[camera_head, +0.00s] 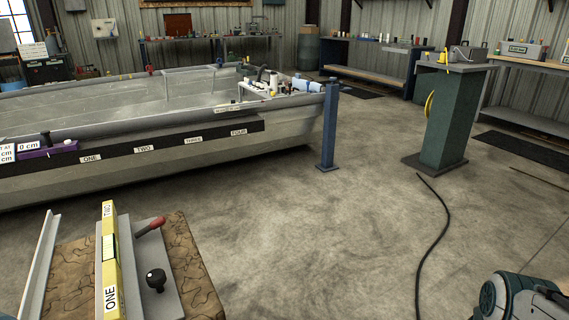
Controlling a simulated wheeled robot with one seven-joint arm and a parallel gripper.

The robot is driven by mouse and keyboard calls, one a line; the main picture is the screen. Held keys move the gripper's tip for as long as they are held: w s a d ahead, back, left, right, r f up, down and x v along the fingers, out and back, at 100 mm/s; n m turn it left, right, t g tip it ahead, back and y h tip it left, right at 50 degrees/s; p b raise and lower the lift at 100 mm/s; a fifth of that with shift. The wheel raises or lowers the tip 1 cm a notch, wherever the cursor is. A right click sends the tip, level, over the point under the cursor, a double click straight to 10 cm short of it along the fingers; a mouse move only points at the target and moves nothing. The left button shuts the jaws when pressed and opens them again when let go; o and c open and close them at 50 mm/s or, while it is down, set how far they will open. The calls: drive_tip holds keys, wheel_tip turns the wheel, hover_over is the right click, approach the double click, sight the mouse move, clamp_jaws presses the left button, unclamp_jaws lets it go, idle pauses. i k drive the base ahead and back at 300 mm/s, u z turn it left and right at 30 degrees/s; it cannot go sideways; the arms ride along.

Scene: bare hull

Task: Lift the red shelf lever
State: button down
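A lever with a red grip (150,227) is at the lower left, on a grey metal plate (168,255). Its grip points up and to the right in the picture. A black round knob (155,279) stands on the same plate, nearer to me. A yellow bar (109,260) marked ONE and TWO, with a green window in its middle, runs along the plate's left side. My gripper's fingers are not in view. A teal and grey rounded part at the lower right looks like a piece of my arm.
The plate sits on a brown patterned top (195,270). A bare metal boat hull (120,100) with labels ONE to FOUR lies beyond. A blue post (329,130) and a green pedestal (446,125) stand on the floor. A black cable (432,240) crosses otherwise open concrete.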

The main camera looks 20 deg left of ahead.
sight(155, 225)
drive_tip(key=u, duration=0.75)
drive_tip(key=i, duration=0.8)
drive_tip(key=u, duration=0.55)
